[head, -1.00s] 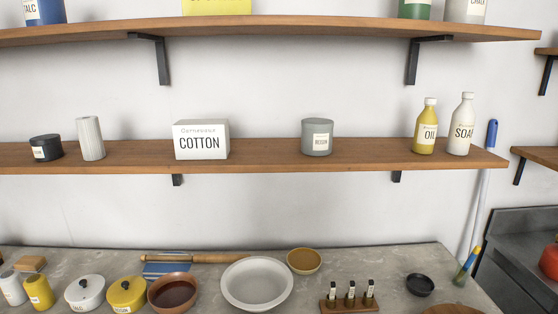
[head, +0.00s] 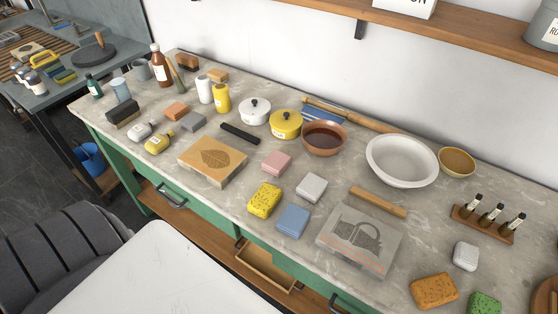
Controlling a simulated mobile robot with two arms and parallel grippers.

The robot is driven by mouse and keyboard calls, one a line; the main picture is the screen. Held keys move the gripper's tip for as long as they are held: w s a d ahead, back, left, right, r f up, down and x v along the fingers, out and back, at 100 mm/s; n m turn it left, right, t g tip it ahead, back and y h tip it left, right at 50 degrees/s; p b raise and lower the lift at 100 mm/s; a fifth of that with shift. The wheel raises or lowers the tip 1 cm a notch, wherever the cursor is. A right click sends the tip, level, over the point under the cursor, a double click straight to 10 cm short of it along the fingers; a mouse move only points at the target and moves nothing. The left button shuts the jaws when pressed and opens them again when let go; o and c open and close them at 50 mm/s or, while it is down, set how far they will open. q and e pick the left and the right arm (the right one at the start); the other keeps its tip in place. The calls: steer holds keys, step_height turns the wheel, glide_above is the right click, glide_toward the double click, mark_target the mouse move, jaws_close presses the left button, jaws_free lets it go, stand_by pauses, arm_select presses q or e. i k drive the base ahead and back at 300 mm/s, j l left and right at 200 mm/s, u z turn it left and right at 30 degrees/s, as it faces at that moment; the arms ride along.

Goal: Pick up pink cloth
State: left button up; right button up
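A small pink folded block-like piece (head: 276,163), which looks like the pink cloth, lies flat on the grey stone counter (head: 225,205) near the middle of the head view. It sits right of the printing stone with a leaf (head: 212,161), above the yellow sponge (head: 264,200) and left of a white folded piece (head: 311,187). A blue folded piece (head: 293,221) lies further down. Nothing covers the pink piece. Neither of my grippers is in view.
Behind the pink piece stand a yellow lidded pot (head: 286,124) and a brown bowl (head: 324,138) of dark liquid. A stone with a basket picture (head: 358,240) lies to the right. Green drawers (head: 200,214) and one open wooden drawer (head: 264,268) are below the counter's front edge.

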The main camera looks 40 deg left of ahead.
mark_target(277, 162)
steer(key=u, duration=1.2)
steer(key=i+j+z, duration=0.2)
steer(key=j, duration=0.5)
steer(key=j+z, duration=0.15)
steer(key=j, duration=0.5)
